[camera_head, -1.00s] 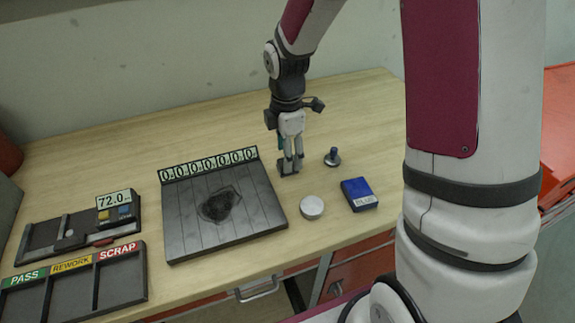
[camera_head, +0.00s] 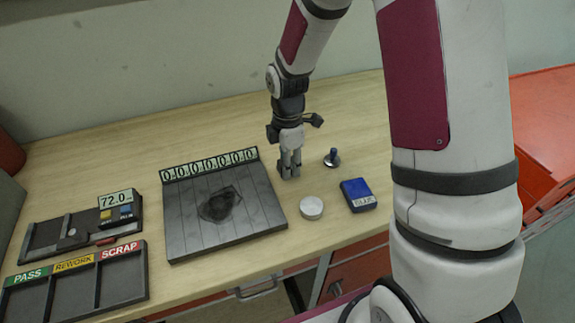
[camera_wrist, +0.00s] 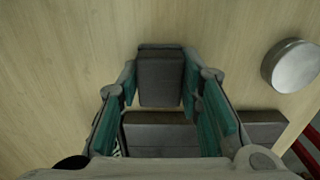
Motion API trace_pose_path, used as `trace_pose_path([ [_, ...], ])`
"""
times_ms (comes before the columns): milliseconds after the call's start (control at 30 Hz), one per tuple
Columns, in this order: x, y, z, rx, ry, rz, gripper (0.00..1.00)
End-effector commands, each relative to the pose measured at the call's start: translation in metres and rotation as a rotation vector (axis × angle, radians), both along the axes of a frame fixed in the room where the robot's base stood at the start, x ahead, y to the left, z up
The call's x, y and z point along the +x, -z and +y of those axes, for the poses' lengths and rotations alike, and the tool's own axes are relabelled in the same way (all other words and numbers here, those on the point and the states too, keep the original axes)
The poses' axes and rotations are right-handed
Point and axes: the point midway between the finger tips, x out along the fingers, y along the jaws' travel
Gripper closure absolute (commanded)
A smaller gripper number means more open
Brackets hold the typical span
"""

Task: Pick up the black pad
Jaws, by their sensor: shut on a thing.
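The black pad (camera_wrist: 160,78) shows in the wrist view as a dark grey block between my fingers. My gripper (camera_wrist: 160,105) has teal-lined fingers on either side of it and is shut on it. In the head view my gripper (camera_head: 290,170) points straight down at the table, just right of the grey plate. The pad is mostly hidden by my fingers there, and I cannot tell whether it touches the table.
The grey plate (camera_head: 180,240), with a dark patch and a number display, lies left of my gripper. A silver disc (camera_head: 311,208), a blue box (camera_head: 358,195) and a small dark knob (camera_head: 332,158) stand to the right. A sorting tray (camera_head: 123,278) is front left. The back table is clear.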

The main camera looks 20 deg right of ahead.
Motion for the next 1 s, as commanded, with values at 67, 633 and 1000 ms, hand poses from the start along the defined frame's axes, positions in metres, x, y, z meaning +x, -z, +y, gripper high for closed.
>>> trace_pose_path([
  [67,0.000,0.000,0.000,0.000,0.000,0.000,1.00],
  [633,-0.026,-0.038,-0.009,0.000,0.004,0.001,1.00],
  [1000,-0.113,-0.047,-0.037,0.000,0.004,0.000,1.00],
])
